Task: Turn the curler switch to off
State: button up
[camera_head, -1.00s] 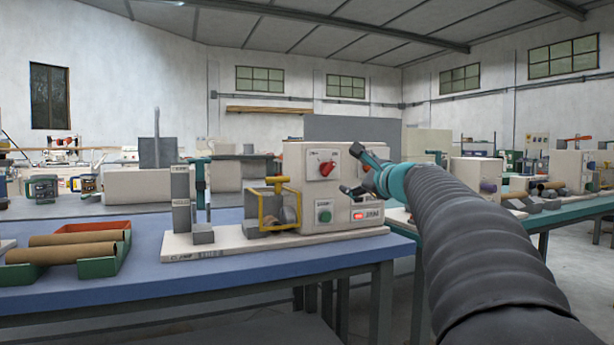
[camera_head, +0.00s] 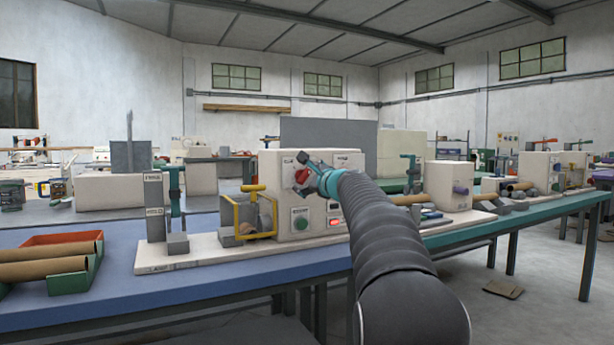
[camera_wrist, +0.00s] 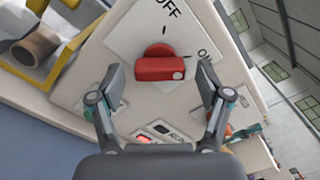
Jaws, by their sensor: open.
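The curler switch is a red knob (camera_wrist: 160,68) on a white plate marked OFF and ON, on the front of a cream machine box (camera_head: 270,215). In the wrist view, its grip bar lies across the picture, with a small mark at its right end, nearer the ON label than OFF. My gripper (camera_wrist: 159,84) is open, one finger on each side of the knob, apart from it. In the head view, my gripper (camera_head: 307,172) is in front of the box beside the red knob (camera_head: 301,176) and partly covers its plate.
Below are a green button (camera_head: 300,222) and a lit red switch (camera_head: 335,222). A yellow guard frame (camera_head: 255,212) stands left of the box. A red-and-green tray (camera_head: 75,281) with cardboard tubes lies on the blue table.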

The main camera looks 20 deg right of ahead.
jog(key=shift+w, duration=0.2)
jog(key=c, duration=1.2)
jog(key=shift+o, duration=0.2)
